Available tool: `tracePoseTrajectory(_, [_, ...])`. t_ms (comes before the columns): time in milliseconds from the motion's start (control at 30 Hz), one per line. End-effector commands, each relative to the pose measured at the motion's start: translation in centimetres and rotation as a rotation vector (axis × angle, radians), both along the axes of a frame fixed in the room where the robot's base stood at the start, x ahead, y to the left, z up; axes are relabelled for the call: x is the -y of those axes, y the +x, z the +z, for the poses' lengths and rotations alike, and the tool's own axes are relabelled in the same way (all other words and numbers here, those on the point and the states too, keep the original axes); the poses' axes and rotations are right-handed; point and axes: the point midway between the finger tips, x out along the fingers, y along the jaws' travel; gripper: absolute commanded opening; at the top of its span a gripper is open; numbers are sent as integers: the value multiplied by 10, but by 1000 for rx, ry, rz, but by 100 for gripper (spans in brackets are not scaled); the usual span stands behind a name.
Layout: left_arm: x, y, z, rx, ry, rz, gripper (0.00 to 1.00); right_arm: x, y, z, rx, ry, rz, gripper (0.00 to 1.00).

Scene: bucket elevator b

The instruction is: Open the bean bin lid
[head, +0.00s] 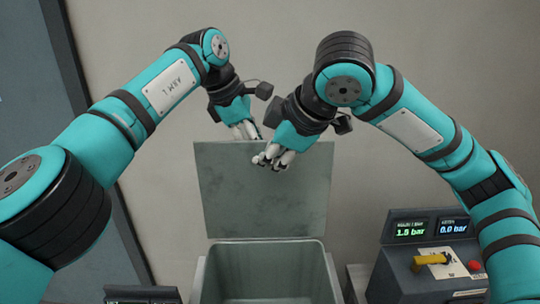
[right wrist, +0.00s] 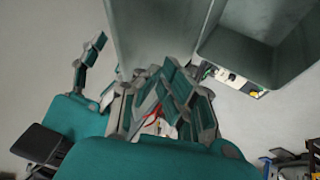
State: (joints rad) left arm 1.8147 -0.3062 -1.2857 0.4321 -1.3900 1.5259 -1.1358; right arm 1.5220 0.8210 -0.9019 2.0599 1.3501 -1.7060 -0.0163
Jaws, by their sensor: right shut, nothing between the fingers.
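The bean bin lid (head: 265,195) is a flat grey-green panel. It stands upright, raised above the back of the open bin (head: 265,244). My right gripper (head: 272,160) is shut and empty at the lid's upper edge, overlapping its front face; whether it touches is unclear. My left gripper (head: 246,131) is at the lid's top edge, just left of the right one, its fingertips partly hidden. In the right wrist view, the shut right fingers (right wrist: 168,98) are beside the lid (right wrist: 150,35), and the bin interior (right wrist: 245,35) shows at upper right.
A control box (head: 428,262) with two pressure displays, a yellow handle (head: 428,261) and a red button (head: 474,266) stands right of the bin. Another dark panel (head: 143,295) shows at the bottom left. A plain wall is behind the bin.

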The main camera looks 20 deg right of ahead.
Motion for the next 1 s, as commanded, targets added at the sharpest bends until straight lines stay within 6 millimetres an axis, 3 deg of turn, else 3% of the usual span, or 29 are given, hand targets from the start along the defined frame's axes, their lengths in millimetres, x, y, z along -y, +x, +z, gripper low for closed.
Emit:
tracePoseTrajectory(467, [-4, 2, -1, 1, 7, 5, 36, 0, 0, 0, 0, 0, 0, 0])
tracePoseTrajectory(567, [-8, 2, 10, 4, 6, 7, 36, 0, 0, 0, 0, 0, 0, 0])
tracePoseTrajectory(900, [-40, -4, 87, 11, -4, 13, 36, 0, 0, 1, 0, 0, 0, 0])
tracePoseTrajectory(1000, [-45, -7, 98, 6, -3, 9, 36, 0, 0, 1, 0, 0, 0, 0])
